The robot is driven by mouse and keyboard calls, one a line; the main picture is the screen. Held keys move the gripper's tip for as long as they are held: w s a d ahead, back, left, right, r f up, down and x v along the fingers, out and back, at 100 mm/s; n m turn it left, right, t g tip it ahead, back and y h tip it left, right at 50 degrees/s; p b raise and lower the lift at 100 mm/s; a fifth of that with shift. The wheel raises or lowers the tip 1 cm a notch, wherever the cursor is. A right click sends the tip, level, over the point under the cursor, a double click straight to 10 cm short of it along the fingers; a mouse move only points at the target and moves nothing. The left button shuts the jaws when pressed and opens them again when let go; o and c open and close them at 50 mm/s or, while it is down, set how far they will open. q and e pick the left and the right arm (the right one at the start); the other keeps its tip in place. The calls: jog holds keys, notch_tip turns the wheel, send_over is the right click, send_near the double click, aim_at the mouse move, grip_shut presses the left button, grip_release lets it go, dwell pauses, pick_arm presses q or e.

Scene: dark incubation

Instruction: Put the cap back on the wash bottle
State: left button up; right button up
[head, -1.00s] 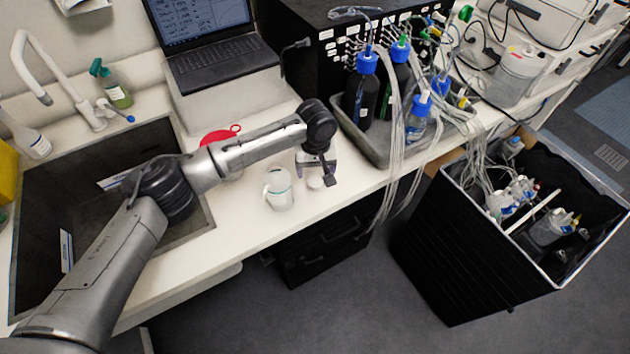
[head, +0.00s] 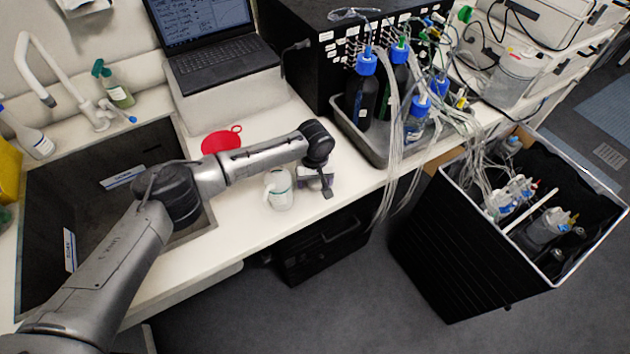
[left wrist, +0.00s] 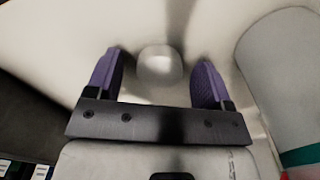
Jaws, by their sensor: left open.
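The wash bottle (head: 279,190), a whitish body with a green band, stands on the white bench near its front edge. Part of it shows at the right of the left wrist view (left wrist: 288,75). The small round white cap (left wrist: 159,66) lies on the bench to the right of the bottle; in the head view the gripper hides most or all of it. My left gripper (head: 318,184) is low over the bench, pointing down. Its purple fingers (left wrist: 161,62) are open, one on each side of the cap, with a gap on both sides. My right gripper is not in view.
A red round item (head: 221,142) lies behind my left arm. A dark sink (head: 85,215) is to the left. A grey tray (head: 357,142) with blue-capped bottles and hanging tubes is to the right. A laptop (head: 210,70) stands behind. Bench front edge is close.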

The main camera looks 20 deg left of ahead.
aim_at(319, 183)
pick_arm(q)
jog(key=c, duration=1)
jog(key=shift+r, duration=0.1)
jog(key=shift+r, duration=0.45)
jog(key=r, duration=0.1)
jog(key=d+r+b, duration=0.1)
jog(key=r, duration=0.1)
jog(key=shift+s+d+r, duration=0.1)
jog(key=shift+r, duration=0.15)
jog(key=d+r, duration=0.2)
jog(key=d, duration=0.1)
jog(key=s+d+r+b, duration=0.1)
jog(key=d+r, duration=0.1)
jog(key=d, duration=0.1)
jog(key=s+d+r+b, duration=0.1)
jog(key=d+r, duration=0.1)
jog(key=d, duration=0.2)
jog(key=shift+s+d+r, duration=0.1)
jog(key=shift+r, duration=0.15)
